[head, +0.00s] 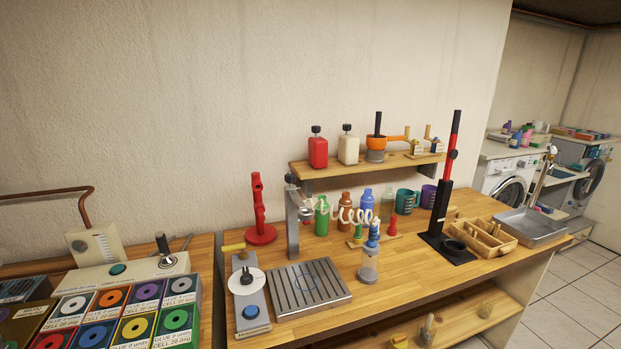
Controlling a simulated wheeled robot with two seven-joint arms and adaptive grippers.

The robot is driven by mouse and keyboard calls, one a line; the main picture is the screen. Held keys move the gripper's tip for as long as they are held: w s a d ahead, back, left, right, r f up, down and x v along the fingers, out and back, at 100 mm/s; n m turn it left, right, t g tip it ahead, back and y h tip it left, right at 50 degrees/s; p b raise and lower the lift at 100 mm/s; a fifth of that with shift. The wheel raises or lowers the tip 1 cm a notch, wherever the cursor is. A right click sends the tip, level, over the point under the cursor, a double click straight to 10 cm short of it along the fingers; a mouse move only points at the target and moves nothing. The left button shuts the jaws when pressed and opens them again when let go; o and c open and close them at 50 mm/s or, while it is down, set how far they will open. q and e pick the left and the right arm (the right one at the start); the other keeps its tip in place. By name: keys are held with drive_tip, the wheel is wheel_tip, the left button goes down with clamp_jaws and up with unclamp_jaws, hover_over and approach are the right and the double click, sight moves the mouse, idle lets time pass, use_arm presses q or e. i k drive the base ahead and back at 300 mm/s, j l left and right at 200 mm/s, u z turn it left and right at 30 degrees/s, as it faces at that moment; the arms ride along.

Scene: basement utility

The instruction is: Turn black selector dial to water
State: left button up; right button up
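A black selector dial (246,276) sits on a round white plate (258,282) on a narrow grey metal base near the front left of the wooden workbench. Any markings on the plate are too small to read, so I cannot tell which setting the dial points to. A blue button (251,312) is on the same base in front of the dial, and a yellow-handled lever (233,247) is behind it. Neither of my grippers is in view.
A slatted metal drip tray (307,288) lies right of the dial, with a metal column (292,222) behind it. A red stand (260,225) is behind. Colourful boxes (97,335) fill the left bench.

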sight(246, 278)
drive_tip(key=k+j+z, duration=0.1)
drive_tip(key=j+z, duration=0.25)
drive_tip(key=k+j+z, duration=0.3)
drive_tip(key=j, duration=0.2)
drive_tip(key=k+j+z, duration=0.1)
drive_tip(key=j+z, duration=0.25)
